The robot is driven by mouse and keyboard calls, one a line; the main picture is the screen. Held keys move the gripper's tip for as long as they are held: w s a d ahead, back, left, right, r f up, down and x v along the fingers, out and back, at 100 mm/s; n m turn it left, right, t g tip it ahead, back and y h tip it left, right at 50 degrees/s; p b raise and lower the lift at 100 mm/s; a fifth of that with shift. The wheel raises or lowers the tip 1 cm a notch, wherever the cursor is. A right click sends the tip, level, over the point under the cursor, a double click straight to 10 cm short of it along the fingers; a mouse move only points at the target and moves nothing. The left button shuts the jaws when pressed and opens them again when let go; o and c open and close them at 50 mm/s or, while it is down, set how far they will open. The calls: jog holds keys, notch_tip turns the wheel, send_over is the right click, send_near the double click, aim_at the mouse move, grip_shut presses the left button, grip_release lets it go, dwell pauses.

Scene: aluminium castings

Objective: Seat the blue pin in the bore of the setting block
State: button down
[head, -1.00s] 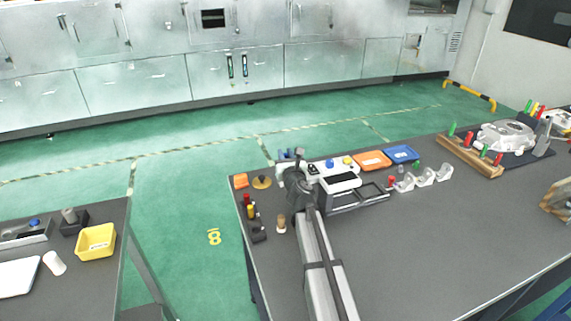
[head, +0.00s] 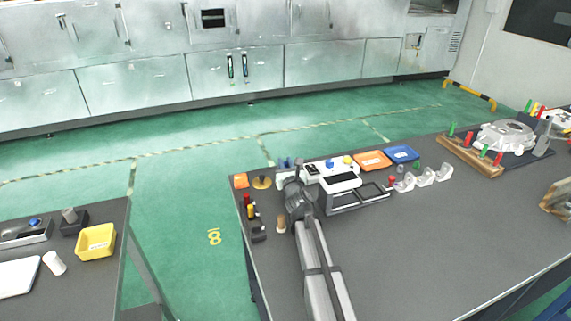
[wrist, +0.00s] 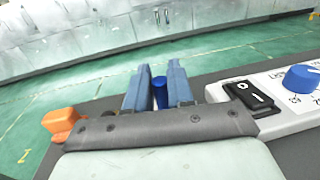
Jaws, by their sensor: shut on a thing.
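My gripper (wrist: 153,92) shows in the wrist view as two blue-grey fingers closed around a blue pin (wrist: 159,93). The pin's top lies between the fingers, and its lower part is hidden by the grey gripper edge. In the head view my gripper (head: 286,163) is at the table's far left side, beside the white control box, and is mostly hidden behind my own wrist. I cannot make out the setting block or its bore for certain. A small dark block (head: 258,232) stands near the table's left edge, but I cannot tell if it is that one.
A white control box (head: 333,172) with knobs is just right of my gripper. An orange block (head: 240,181) and a brass disc (head: 262,182) lie to its left. The table's middle right is clear.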

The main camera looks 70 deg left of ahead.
jog(key=shift+f, duration=0.4)
jog(key=c, duration=1)
grip_release()
jog(key=shift+r, duration=0.15)
jog(key=shift+r, duration=0.45)
jog(key=d, duration=0.5)
jog(key=s+d, duration=0.1)
jog(key=d, duration=0.1)
jog(key=shift+d, duration=0.25)
jog(key=shift+a, duration=0.1)
